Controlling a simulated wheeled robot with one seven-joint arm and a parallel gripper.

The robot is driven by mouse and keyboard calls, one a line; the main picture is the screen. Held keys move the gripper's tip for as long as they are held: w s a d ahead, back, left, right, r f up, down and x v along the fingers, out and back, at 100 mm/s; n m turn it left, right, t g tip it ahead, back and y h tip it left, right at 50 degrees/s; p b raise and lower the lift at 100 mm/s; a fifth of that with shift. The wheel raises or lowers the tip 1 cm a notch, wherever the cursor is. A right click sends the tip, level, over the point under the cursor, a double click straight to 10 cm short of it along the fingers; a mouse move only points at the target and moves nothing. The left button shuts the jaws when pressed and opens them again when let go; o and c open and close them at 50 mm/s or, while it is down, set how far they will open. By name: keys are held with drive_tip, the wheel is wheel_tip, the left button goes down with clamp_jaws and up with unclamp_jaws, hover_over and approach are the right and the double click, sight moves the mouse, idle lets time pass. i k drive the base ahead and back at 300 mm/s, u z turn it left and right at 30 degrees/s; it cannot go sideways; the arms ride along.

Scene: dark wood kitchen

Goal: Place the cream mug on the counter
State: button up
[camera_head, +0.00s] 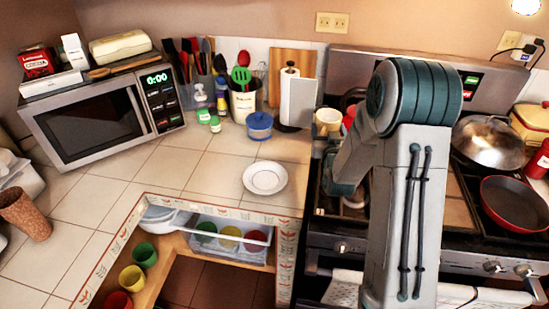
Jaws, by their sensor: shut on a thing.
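My gripper (346,196) is low over the left side of the stove, mostly hidden behind my own arm. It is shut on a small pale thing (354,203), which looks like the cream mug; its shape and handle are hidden. Another cream, cup-like thing (327,121) stands further back, beside the paper towel holder and apart from the gripper. The tiled counter (207,167) lies left of the gripper.
A white saucer (265,178) lies on the counter near its front edge. Tiles left of the saucer are clear. A red pan (514,203) sits on the stove's right.

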sight(191, 177)
drive_tip(key=z, duration=2.25)
drive_tip(key=k, duration=1.5)
drive_tip(key=u, duration=1.45)
drive_tip(key=i, duration=0.5)
